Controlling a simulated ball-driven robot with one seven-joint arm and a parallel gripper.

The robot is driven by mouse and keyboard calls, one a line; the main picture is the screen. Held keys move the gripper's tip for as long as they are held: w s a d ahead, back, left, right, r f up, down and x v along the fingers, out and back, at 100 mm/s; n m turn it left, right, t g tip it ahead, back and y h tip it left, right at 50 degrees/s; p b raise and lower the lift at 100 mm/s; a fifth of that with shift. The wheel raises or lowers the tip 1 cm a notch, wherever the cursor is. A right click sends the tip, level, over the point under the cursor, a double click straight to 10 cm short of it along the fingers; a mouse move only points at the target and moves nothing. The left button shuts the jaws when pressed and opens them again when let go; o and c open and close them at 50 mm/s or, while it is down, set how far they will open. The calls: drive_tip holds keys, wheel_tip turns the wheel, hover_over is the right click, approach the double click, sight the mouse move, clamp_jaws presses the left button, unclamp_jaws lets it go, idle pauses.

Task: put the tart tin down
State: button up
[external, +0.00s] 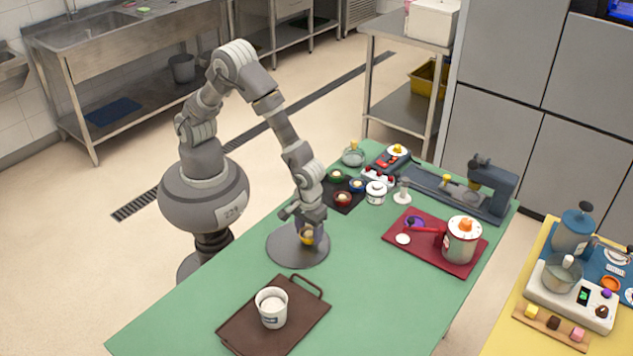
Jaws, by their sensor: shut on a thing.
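My gripper (305,226) points down over a round grey disc (285,247) on the green table. It is shut on a small tart tin (307,238) with yellow and tan colours, held low over the disc's right part. The fingers hide part of the tin. I cannot tell whether its underside touches the disc.
A brown tray (240,328) with a white cup (271,307) stands at the front. A red tray (462,268) with a pot (461,240) lies to the right. The green table (370,290) is clear between the trays.

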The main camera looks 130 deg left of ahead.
sight(309, 238)
drive_tip(key=shift+f, duration=0.95)
drive_tip(key=shift+r, duration=0.1)
drive_tip(key=o, duration=1)
drive_tip(key=shift+o, duration=0.2)
wheel_tip(309, 238, up, 12)
drive_tip(key=p, duration=0.4)
drive_tip(key=shift+r, duration=0.1)
